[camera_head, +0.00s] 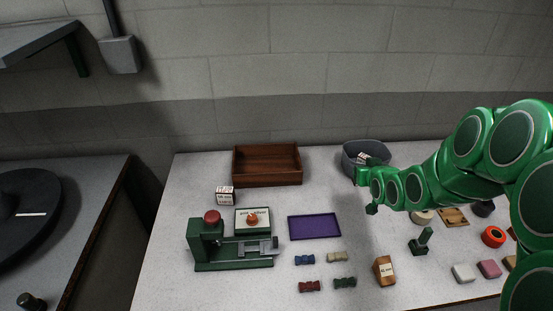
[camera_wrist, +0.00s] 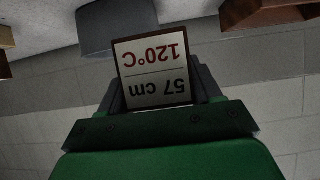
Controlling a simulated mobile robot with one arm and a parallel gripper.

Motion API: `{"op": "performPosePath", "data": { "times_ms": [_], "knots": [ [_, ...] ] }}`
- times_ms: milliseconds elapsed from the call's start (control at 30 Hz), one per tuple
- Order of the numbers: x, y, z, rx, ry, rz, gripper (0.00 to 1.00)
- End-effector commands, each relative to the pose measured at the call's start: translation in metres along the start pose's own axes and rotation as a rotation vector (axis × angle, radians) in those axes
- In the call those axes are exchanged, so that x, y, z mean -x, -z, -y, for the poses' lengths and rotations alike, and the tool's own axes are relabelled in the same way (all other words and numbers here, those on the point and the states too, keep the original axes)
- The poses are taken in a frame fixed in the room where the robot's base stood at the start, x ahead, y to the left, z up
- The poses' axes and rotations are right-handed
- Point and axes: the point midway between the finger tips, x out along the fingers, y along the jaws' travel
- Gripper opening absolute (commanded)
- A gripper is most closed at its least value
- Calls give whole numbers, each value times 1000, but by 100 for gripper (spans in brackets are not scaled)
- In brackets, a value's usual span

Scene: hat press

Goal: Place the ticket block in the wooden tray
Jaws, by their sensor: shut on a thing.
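The ticket block (camera_wrist: 154,75) fills the middle of the wrist view, its white face reading "57 cm 120°C" upside down. My gripper (camera_wrist: 156,92) is shut on it, one dark finger on each side. In the head view, the block (camera_head: 364,157) shows as a small white patch in front of the grey bin, and my gripper (camera_head: 366,172) is partly hidden by its own wrist. The wooden tray (camera_head: 268,180) stands at the back of the table, left of my gripper and apart from it. Its inside looks empty. A brown edge at the upper right of the wrist view is probably this tray (camera_wrist: 265,12).
The grey round bin (camera_head: 372,149) is right by my gripper. A white labelled block (camera_head: 225,195) sits left of the tray's front, and a green press (camera_head: 232,250) stands before it. A purple mat (camera_head: 314,227), several small blocks and a wooden labelled block (camera_head: 384,270) lie nearer.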

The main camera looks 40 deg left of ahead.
Motion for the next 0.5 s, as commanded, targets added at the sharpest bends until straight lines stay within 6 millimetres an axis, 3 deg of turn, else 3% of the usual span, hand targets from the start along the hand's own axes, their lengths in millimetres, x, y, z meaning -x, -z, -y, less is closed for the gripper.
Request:
{"op": "performPosePath", "data": {
  "times_ms": [500],
  "knots": [
    [-28,36,124,1,-5,-4,33]
  ]
}}
